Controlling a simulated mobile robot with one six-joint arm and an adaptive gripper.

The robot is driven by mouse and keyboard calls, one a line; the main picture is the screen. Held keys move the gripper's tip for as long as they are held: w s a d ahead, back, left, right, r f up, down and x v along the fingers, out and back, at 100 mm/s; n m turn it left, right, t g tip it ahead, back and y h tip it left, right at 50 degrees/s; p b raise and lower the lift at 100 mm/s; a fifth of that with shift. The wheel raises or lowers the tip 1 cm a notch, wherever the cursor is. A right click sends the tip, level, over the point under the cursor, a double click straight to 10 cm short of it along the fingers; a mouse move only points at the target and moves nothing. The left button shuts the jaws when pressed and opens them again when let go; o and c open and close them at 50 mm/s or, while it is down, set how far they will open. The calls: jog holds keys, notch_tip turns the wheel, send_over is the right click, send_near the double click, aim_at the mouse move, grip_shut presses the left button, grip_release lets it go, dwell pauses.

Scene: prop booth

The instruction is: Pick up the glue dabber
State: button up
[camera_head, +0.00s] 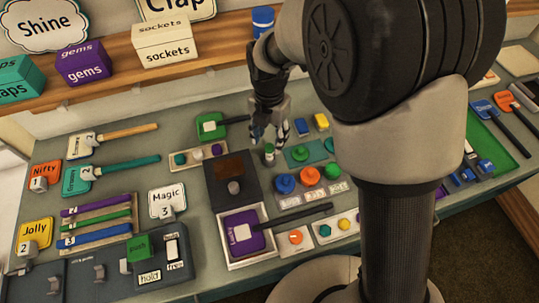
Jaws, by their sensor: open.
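My gripper (269,133) points down over the middle of the table, its fingers apart. Just below its fingertips stands a small upright bottle-like item (269,152), pale on top with a green band. It looks most like the glue dabber, but it is too small to be certain. The gap between fingertips and item is hard to judge from this angle. Nothing shows between the fingers.
A dark board with a brown block and grey knob (234,187) lies left of the item. A green mat (322,150) with round pieces lies right. Boxes labelled gems (84,65) and sockets (164,43) stand on the shelf. My arm hides the table's right middle.

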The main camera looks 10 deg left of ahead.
aim_at(269, 147)
jog(key=f, duration=0.1)
jog(key=f+b, duration=0.1)
jog(key=f, duration=0.1)
jog(key=s+f+b, duration=0.1)
jog(key=f, duration=0.1)
jog(key=shift+f, duration=0.2)
jog(key=shift+d+r, duration=0.1)
jog(key=shift+c, duration=0.5)
grip_shut()
